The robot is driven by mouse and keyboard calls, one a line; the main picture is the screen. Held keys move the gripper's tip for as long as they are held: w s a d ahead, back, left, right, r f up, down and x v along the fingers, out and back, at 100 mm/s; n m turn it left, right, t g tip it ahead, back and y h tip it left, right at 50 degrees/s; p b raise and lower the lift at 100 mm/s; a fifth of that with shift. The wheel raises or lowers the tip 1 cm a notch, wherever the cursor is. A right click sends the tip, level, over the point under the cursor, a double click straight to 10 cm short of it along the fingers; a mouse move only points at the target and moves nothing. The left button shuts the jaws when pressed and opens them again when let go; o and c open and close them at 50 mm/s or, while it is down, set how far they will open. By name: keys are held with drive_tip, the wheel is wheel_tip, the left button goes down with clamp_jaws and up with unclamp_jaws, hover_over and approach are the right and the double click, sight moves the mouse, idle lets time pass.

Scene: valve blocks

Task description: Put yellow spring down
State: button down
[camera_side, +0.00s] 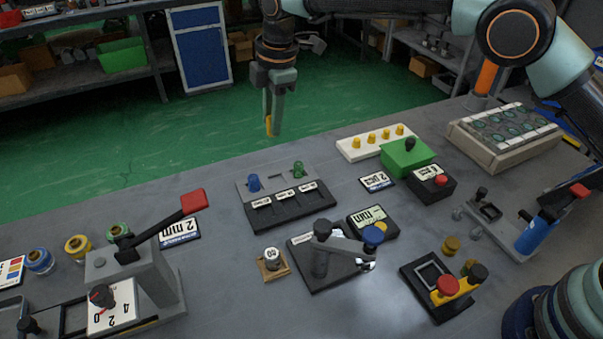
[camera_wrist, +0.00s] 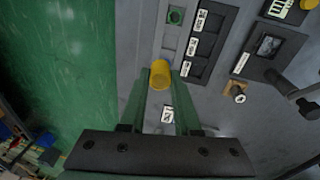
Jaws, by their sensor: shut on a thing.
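The yellow spring (camera_side: 268,125) is held between the fingertips of my gripper (camera_side: 274,122), which points down. In the side view it hangs above the table's far edge, up and left of the black-and-grey spring tray (camera_side: 312,205). In the wrist view the yellow spring (camera_wrist: 160,73) sits between the green fingertips of my gripper (camera_wrist: 160,82), beside the tray's grey strip. A blue spring (camera_side: 253,183) and a green spring (camera_side: 298,169) stand on the tray's grey back strip. The green one also shows in the wrist view (camera_wrist: 175,15).
A white strip with several yellow pegs (camera_side: 352,148) and a green block (camera_side: 407,157) stand right of the tray. A lever block (camera_side: 135,275) with a red-tipped handle is at the left. Open grey table lies left of the tray.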

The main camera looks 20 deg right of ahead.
wheel_tip(320, 180, up, 6)
drive_tip(key=shift+f, duration=0.1)
drive_tip(key=shift+s+r, duration=0.25)
drive_tip(key=shift+r, duration=0.3)
drive_tip(key=s+d+r+m+g, duration=0.1)
drive_tip(key=s+d+m, duration=0.1)
drive_tip(key=s+m, duration=0.6)
drive_tip(key=s+d+m, duration=0.2)
drive_tip(key=s+m, duration=0.2)
drive_tip(key=s, duration=0.7)
wheel_tip(320, 180, down, 19)
drive_tip(key=shift+f, duration=0.15)
drive_tip(key=shift+f, duration=0.2)
drive_tip(key=c, duration=0.6)
unclamp_jaws()
